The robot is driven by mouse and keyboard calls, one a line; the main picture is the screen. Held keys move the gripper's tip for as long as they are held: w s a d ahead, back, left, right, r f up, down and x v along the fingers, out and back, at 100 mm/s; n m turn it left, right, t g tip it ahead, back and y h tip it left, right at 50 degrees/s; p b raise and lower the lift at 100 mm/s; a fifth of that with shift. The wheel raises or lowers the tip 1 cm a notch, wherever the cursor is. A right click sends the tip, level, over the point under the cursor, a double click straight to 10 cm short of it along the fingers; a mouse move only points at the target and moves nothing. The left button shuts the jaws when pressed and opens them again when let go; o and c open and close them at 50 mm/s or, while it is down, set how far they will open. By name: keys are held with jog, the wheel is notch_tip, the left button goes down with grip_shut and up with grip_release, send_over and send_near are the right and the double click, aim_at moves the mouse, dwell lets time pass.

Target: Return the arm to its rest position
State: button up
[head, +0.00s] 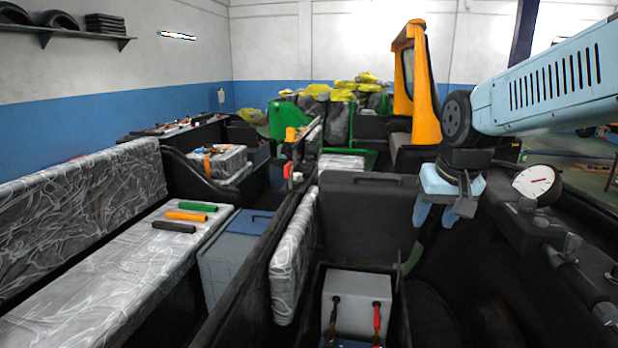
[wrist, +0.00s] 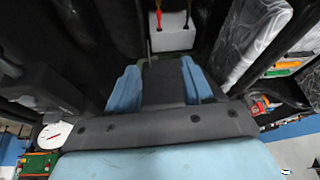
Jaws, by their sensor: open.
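My gripper (head: 436,217) hangs from my light blue arm at the right of the head view. It points downward and its two blue fingers are apart, with nothing seen between them. In the wrist view my gripper (wrist: 155,85) shows its blue fingers on either side of a dark gap. It is above the dark interior, to the right of an open box that holds a white battery-like block (head: 357,303) with a black and a red handle. The block also shows at the top of the wrist view (wrist: 172,30).
A raised dark lid (head: 367,213) stands left of my gripper. A round white gauge (head: 537,184) is close on its right. A plastic-wrapped bench (head: 100,262) holds green, orange and black grips (head: 187,216). An orange frame (head: 403,85) rises behind.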

jog(key=s+r+t, duration=0.1)
jog(key=s, duration=0.9)
jog(key=shift+s+n, duration=0.15)
jog(key=shift+n, duration=0.15)
jog(key=shift+r, duration=0.1)
dwell(1.4)
